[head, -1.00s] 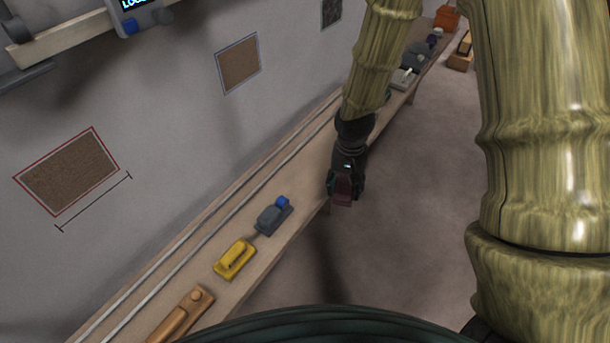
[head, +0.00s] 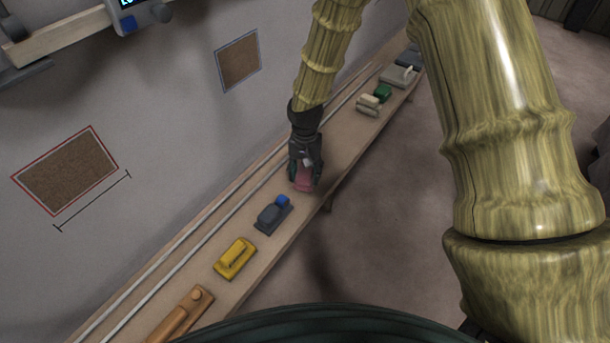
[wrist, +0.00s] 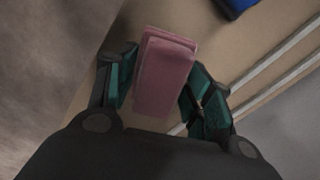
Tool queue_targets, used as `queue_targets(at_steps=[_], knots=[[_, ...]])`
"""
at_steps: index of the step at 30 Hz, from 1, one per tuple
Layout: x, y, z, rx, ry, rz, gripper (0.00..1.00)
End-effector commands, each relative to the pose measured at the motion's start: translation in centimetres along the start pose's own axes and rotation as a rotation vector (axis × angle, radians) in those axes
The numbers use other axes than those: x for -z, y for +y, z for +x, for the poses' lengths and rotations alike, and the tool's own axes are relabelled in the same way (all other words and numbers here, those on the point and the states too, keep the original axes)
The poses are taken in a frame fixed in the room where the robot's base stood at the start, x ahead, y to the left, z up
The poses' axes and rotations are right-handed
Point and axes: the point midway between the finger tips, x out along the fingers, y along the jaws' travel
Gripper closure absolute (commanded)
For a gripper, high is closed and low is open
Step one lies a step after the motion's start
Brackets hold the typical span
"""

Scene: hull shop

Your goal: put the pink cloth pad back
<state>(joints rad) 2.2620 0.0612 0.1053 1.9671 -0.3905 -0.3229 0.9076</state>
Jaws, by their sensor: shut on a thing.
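The pink cloth pad (head: 304,180) is between the fingers of my gripper (head: 303,170), over the wooden shelf (head: 338,155) along the wall. In the wrist view the pad (wrist: 165,72) is a folded pink block, and the green-lined fingers of my gripper (wrist: 160,88) are shut on its two sides. The head view does not clearly show whether the pad touches the shelf.
A grey tool with a blue knob (head: 273,214) lies just nearer along the shelf, then a yellow tool (head: 235,259) and a wooden plane (head: 184,315). Green and cream blocks (head: 372,100) stand farther along. Bare shelf lies between them and my gripper.

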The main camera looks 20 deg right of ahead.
Motion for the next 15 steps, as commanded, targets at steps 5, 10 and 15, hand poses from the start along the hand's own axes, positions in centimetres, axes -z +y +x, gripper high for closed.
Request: queue_targets(at_steps=[5,10,15], knots=[[0.03,0.00,1.57,0.001,0.001,0.000,0.70],[0.03,0.01,1.59,0.001,0.001,0.000,0.70],[0.01,0.02,1.60,0.001,0.001,0.000,0.29]])
